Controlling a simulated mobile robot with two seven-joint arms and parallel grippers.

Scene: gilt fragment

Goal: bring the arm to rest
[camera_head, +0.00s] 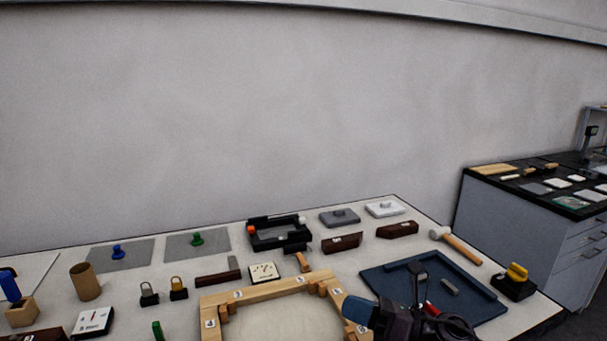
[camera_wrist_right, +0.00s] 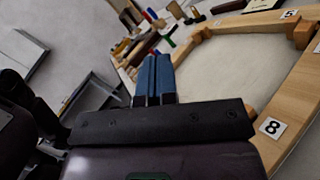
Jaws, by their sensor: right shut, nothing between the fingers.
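My right gripper (camera_head: 356,309) is low in the head view, in front of the right side of the wooden frame (camera_head: 268,288). Its blue fingers point left, are shut together and hold nothing. In the right wrist view the shut fingers (camera_wrist_right: 153,80) stand over the table's edge area, with the wooden frame (camera_wrist_right: 247,22) to their right. I cannot tell whether the gripper touches the frame. My left gripper is not in view.
A dark blue tray (camera_head: 385,282) lies right of the frame, partly hidden by my right arm. A mallet (camera_head: 460,246) and a black block with a yellow top (camera_head: 514,283) are beyond it. A black holder (camera_head: 279,233) stands at the back. A side cabinet (camera_head: 520,222) is at the right.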

